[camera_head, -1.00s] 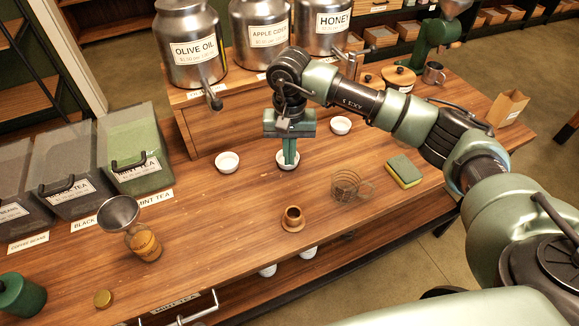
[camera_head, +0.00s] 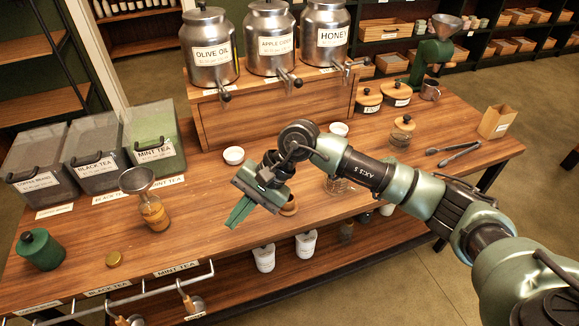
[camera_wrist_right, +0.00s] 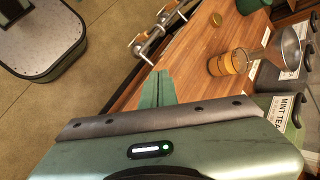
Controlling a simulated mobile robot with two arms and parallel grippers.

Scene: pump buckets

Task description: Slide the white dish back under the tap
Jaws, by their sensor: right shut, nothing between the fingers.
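Three metal dispensers stand on a wooden riser: olive oil (camera_head: 211,48), apple cider (camera_head: 270,40) and honey (camera_head: 325,36), each with a tap at its front. One small white dish (camera_head: 233,155) sits on the table below the olive oil tap (camera_head: 225,96). Another white dish (camera_head: 339,129) sits below the honey tap (camera_head: 341,72). No dish shows below the middle tap (camera_head: 297,82); my right arm covers part of the table there. My right gripper (camera_head: 238,214) is shut and empty over the table, in front of the left dish. It also shows in the wrist view (camera_wrist_right: 157,88). My left gripper is not in view.
A small wooden cup (camera_head: 289,207) is partly hidden behind my right gripper. A glass jar with a funnel (camera_head: 153,213) stands to the left, before the tea bins (camera_head: 95,155). Tongs (camera_head: 453,154) lie at the right.

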